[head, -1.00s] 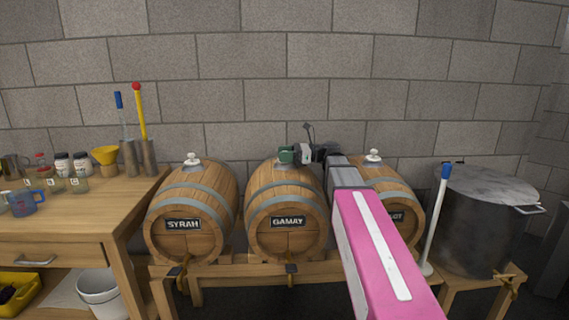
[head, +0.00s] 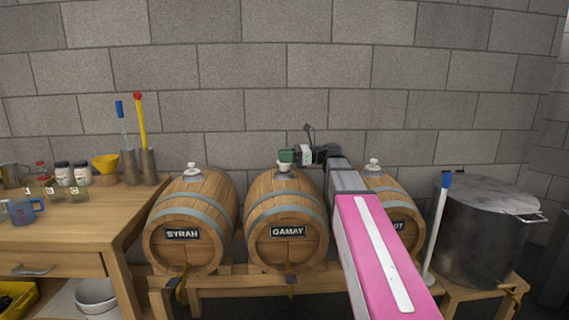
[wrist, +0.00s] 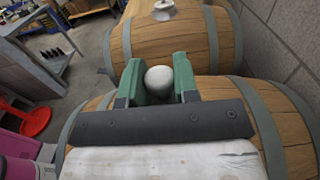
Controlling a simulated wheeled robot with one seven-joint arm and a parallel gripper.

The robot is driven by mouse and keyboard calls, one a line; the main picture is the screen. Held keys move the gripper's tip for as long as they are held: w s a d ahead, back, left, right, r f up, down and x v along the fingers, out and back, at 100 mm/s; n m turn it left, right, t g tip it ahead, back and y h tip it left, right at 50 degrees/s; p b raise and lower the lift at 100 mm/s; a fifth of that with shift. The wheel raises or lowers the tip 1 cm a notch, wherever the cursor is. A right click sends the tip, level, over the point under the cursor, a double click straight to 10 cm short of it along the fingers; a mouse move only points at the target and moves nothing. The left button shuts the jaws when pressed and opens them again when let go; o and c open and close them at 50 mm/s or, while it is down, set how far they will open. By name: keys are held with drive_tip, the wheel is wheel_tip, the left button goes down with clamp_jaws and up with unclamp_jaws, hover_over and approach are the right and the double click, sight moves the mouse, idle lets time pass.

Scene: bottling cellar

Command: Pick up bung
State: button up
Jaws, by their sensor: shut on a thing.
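My gripper (head: 286,157) is over the top of the middle barrel (head: 287,215), labelled GAMAY. In the wrist view its green fingers (wrist: 159,90) are shut on a white, rounded bung (wrist: 158,77). In the head view the lower part of this bung (head: 284,167) shows just under the fingers, close above the barrel's top. I cannot tell whether its tip is clear of the hole. White bungs also sit on the SYRAH barrel (head: 192,170) and on the right barrel (head: 373,165), which my arm partly hides.
The barrels lie on a wooden rack (head: 235,283) before a block wall. A wooden table (head: 75,225) with a blue mug (head: 22,211), a yellow funnel (head: 106,164) and jars stands left. A large metal pot (head: 485,235) stands right.

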drive_tip(key=s+a+r, duration=0.3)
drive_tip(key=a+r, duration=0.5)
drive_tip(key=a, duration=0.3)
drive_tip(key=shift+s, duration=0.15)
drive_tip(key=shift+a, duration=0.15)
